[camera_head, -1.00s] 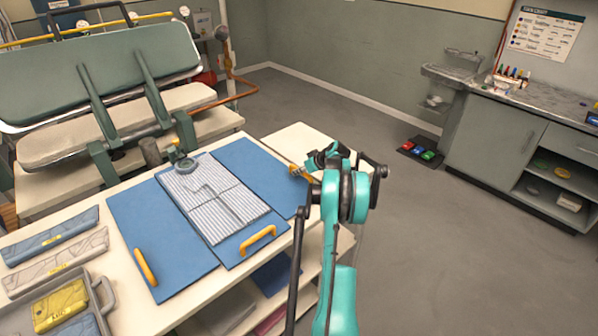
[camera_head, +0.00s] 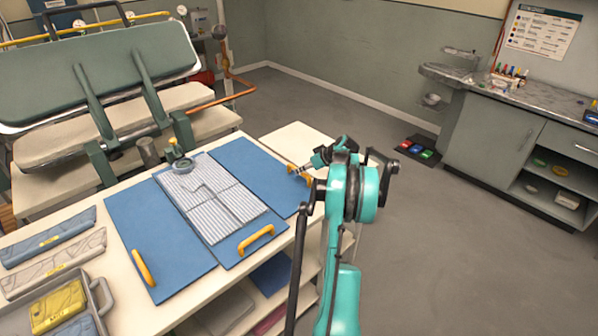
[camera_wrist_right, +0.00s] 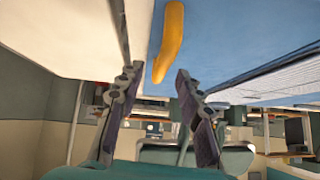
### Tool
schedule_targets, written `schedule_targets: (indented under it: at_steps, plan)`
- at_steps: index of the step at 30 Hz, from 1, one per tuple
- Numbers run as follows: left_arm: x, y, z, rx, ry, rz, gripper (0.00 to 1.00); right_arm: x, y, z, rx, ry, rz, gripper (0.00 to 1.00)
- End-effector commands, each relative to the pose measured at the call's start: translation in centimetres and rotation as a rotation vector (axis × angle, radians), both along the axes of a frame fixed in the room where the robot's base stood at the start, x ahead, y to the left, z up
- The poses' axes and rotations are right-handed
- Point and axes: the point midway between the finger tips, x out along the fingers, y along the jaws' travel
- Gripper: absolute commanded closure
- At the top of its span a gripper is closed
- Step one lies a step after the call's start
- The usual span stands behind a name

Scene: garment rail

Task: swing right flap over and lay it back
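A blue folding board lies flat on the cream table, with a grey striped garment (camera_head: 212,195) on its middle. The right flap (camera_head: 258,172) lies flat at the board's right side, with a yellow handle (camera_head: 305,180) at its outer edge. My right gripper (camera_head: 298,170) is at this handle. In the right wrist view the handle (camera_wrist_right: 168,42) reaches in between the two spread fingers of the gripper (camera_wrist_right: 158,72), with gaps visible beside it. The left flap (camera_head: 150,235) lies flat with its own yellow handle (camera_head: 143,267). My left gripper is out of view.
Another yellow handle (camera_head: 256,240) is at the board's front edge. Folded garments (camera_head: 48,238) and a grey tray (camera_head: 98,300) are at left. A large press (camera_head: 95,65) stands behind. Open floor lies right.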

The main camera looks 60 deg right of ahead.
Motion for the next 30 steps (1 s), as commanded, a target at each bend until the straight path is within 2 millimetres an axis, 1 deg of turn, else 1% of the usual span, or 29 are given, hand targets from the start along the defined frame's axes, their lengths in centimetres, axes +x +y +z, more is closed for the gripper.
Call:
schedule_targets:
  at_steps: [1,6,12,30]
  plan:
    - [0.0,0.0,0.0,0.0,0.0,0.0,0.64,-0.9,0.2,0.9,0.001,0.0,-0.002,0.64]
    - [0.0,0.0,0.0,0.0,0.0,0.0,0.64,-3.2,0.6,3.2,0.001,0.0,-0.001,0.64]
    - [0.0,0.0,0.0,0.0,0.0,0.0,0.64,-4.7,0.8,4.6,0.002,0.001,0.0,0.64]
    - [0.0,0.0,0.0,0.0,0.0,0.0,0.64,-4.8,0.8,4.8,0.001,0.0,0.001,0.64]
